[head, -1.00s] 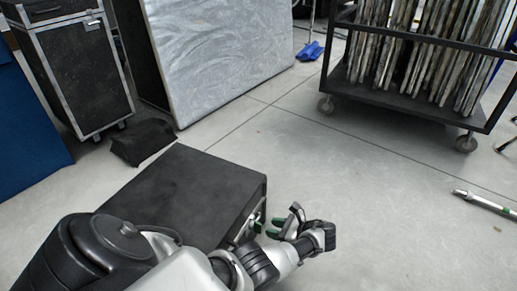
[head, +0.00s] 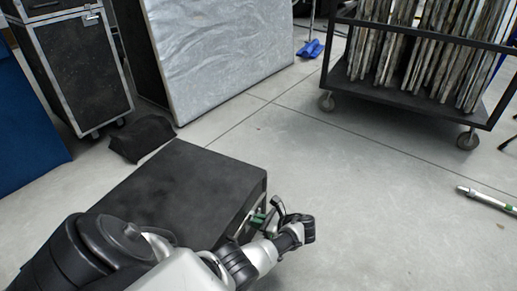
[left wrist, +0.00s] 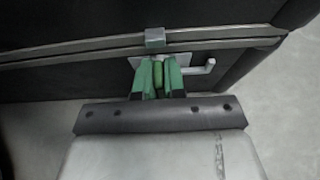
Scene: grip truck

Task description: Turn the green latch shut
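The green latch (left wrist: 158,75) sits on a pale metal plate on the side of a black case (head: 185,190). In the left wrist view it shows as a narrow upright green piece between my green fingertips. My left gripper (left wrist: 157,82) is shut on it, one finger against each side. In the head view my left gripper (head: 266,213) is at the right side of the case, and the latch is mostly hidden there. A metal hook-shaped bar (left wrist: 203,68) sticks out to the right of the latch. My right gripper is not in view.
A metal trim strip with a small clip (left wrist: 155,38) runs above the latch. A wheeled cart of panels (head: 410,95) stands at the back right. A metal rod (head: 487,199) lies on the right. The floor between is clear.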

